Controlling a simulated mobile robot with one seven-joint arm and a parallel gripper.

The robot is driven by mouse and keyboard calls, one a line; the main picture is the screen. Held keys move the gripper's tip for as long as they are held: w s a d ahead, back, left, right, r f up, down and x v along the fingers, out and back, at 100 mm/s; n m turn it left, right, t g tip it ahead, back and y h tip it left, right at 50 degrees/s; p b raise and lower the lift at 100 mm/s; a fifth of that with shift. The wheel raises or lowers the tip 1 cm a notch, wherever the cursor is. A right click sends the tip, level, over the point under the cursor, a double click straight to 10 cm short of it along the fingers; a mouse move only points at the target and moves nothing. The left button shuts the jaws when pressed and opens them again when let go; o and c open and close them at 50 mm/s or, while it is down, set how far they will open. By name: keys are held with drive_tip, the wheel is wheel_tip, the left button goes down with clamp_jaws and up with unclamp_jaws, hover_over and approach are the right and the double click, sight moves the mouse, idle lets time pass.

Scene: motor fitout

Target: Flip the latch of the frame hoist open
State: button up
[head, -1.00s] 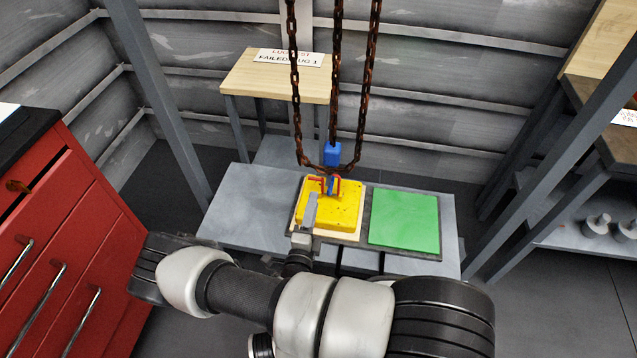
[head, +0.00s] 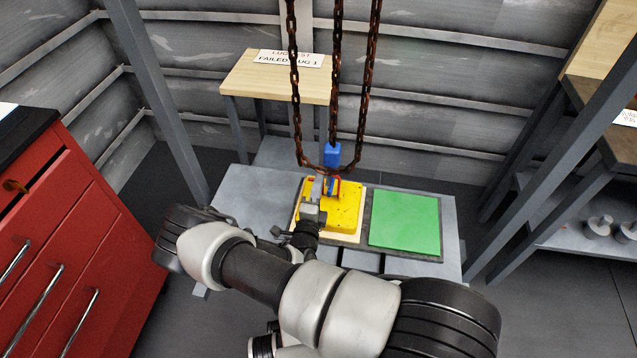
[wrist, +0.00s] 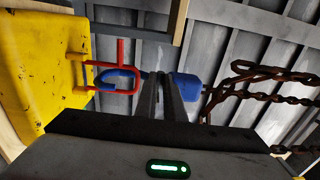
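The frame hoist hangs on rusty chains (head: 334,95) with a blue block (head: 332,154) and a blue hook below it. In the wrist view the blue hook (wrist: 112,76) passes at the red lug (wrist: 118,52) on the yellow block (head: 345,210). The hoist's blue block (wrist: 186,92) is right of my fingers there. My gripper (head: 318,182) is close beside the hook, over the yellow block. In the wrist view its fingers (wrist: 161,76) are together, with nothing seen between them. I cannot clearly make out the latch; the fingers cover part of the hook's shank.
The yellow block sits on a pale board on a grey bench (head: 240,205). A green plate (head: 404,219) lies to its right. A wooden table (head: 275,78) with a sign stands behind. Red drawers (head: 80,225) are at left, grey posts on both sides.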

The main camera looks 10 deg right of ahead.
drive_tip(key=shift+r+g+p, duration=0.6)
drive_tip(key=shift+r+p, duration=0.25)
drive_tip(key=shift+p, duration=1.15)
clamp_jaws()
drive_tip(key=shift+w+f+g+y+p, duration=0.1)
drive_tip(key=shift+g+y+p, duration=0.65)
drive_tip(key=shift+p, duration=0.75)
drive_tip(key=o, duration=0.7)
unclamp_jaws()
drive_tip(key=shift+c, duration=0.2)
drive_tip(key=p+v, duration=0.1)
drive_tip(key=v, duration=1.6)
drive_tip(key=shift+a, duration=0.2)
